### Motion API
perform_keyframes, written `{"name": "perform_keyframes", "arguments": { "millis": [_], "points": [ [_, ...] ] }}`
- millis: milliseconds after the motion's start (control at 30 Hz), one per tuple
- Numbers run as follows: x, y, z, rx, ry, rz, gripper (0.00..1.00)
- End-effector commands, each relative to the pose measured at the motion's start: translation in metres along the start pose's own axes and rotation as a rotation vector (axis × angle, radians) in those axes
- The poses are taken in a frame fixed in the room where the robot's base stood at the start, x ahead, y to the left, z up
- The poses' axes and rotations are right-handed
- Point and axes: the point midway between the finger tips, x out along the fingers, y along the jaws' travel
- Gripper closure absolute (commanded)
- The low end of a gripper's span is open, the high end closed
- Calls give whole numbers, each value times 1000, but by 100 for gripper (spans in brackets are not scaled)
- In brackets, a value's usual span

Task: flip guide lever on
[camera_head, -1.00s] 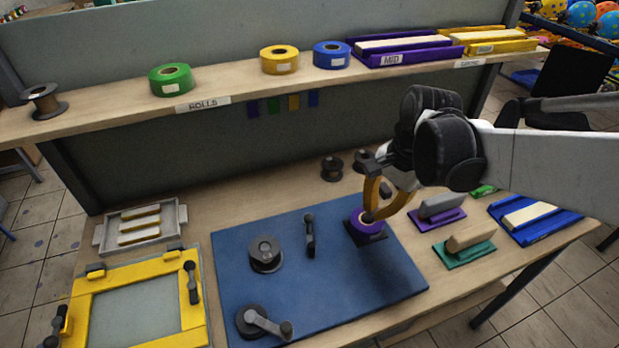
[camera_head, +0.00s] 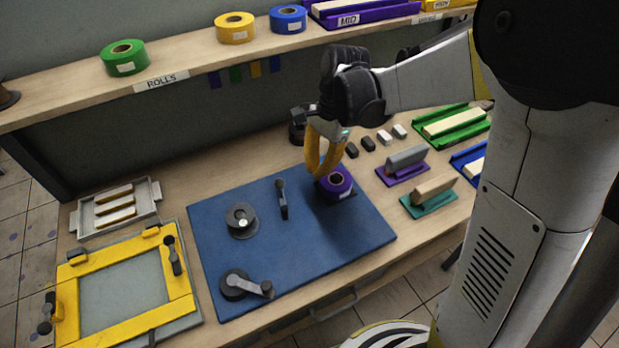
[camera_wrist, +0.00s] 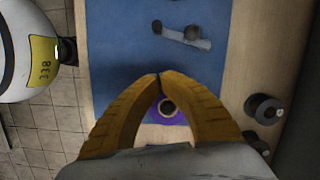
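The guide lever (camera_head: 282,198), a small dark lever with a black knob, stands on the blue board (camera_head: 225,290), between a grey spool holder (camera_head: 241,220) and a purple roll (camera_head: 337,187). What looks like the same lever (camera_wrist: 188,38) shows in the upper part of the wrist view, beyond my fingertips. My gripper (camera_head: 322,176) has yellow fingers and hangs over the back left side of the purple roll, to the right of the lever. In the wrist view my gripper's fingertips (camera_wrist: 158,77) meet with nothing between them. The purple roll (camera_wrist: 168,108) shows behind the fingers.
A crank (camera_head: 245,286) sits at the board's front left. A yellow frame (camera_head: 75,285) and a grey tray (camera_head: 88,222) lie left of the board. Purple and green hand tools (camera_head: 428,197) stand right. The roll shelf (camera_head: 190,65) runs behind.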

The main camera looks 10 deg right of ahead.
Motion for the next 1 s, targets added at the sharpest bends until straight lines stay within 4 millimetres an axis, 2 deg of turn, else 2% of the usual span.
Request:
{"name": "perform_keyframes", "arguments": {
  "millis": [200,400,500,633,1000],
  "points": [
    [50,-1,-1,-3,0,0,100],
    [88,0,2,-2,0,-1,100],
    [89,0,20,-4,0,-1,100],
    [91,0,32,-3,0,-1,100],
    [91,0,39,-2,0,-1,100]
  ]
}}
